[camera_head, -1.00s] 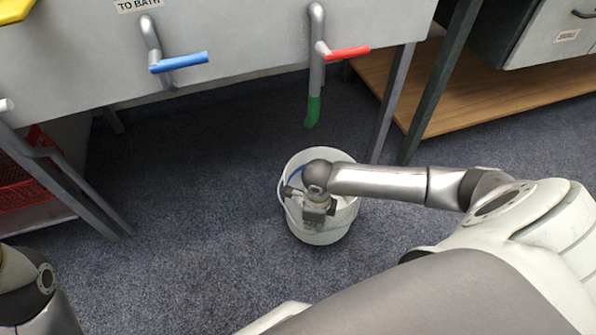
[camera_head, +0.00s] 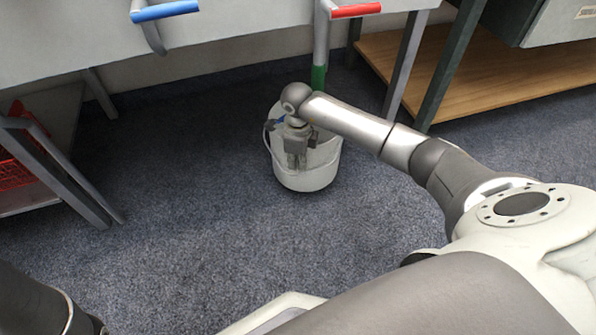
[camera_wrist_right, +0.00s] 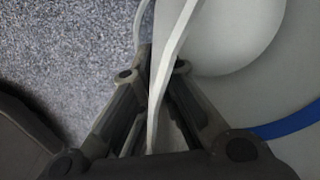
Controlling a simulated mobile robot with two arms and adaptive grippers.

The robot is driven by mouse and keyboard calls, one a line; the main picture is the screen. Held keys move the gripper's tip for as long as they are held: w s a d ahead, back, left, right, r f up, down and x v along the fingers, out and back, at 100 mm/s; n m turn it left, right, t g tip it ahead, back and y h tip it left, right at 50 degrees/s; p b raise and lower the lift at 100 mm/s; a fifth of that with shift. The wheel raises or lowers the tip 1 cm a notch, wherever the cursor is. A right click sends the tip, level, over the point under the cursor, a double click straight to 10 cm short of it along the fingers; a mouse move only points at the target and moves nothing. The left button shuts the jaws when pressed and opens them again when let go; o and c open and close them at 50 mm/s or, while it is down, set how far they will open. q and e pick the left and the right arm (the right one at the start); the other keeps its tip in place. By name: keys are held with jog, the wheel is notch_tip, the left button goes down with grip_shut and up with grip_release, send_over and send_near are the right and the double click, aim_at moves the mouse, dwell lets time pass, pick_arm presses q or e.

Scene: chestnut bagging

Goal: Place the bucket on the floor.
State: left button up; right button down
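The white bucket (camera_head: 312,180) is upright below the tap with the red handle, at or close to the carpet (camera_head: 210,215). I cannot tell whether its base touches the floor. My right gripper (camera_head: 296,160) points down at the bucket's near left side. In the right wrist view, the fingers (camera_wrist_right: 153,75) are closed around the thin white bucket handle (camera_wrist_right: 165,65), with the pale bucket wall (camera_wrist_right: 225,95) to the right. My left gripper is out of the head view; only part of my left arm shows at the lower left.
The grey tank (camera_head: 225,25) has a blue-handled tap (camera_head: 165,11) and a red-handled tap (camera_head: 355,11). Its legs stand left and right of the bucket. A wooden shelf (camera_head: 490,85) is at right, a red basket (camera_head: 15,165) at left. Carpet in front is clear.

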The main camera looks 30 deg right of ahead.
aim_at(298, 174)
notch_tip(298, 174, down, 3)
jog(key=b, duration=0.3)
jog(key=shift+f, duration=0.2)
jog(key=shift+f, duration=0.1)
jog(key=c, duration=1.6)
grip_release()
jog(key=shift+c, duration=0.2)
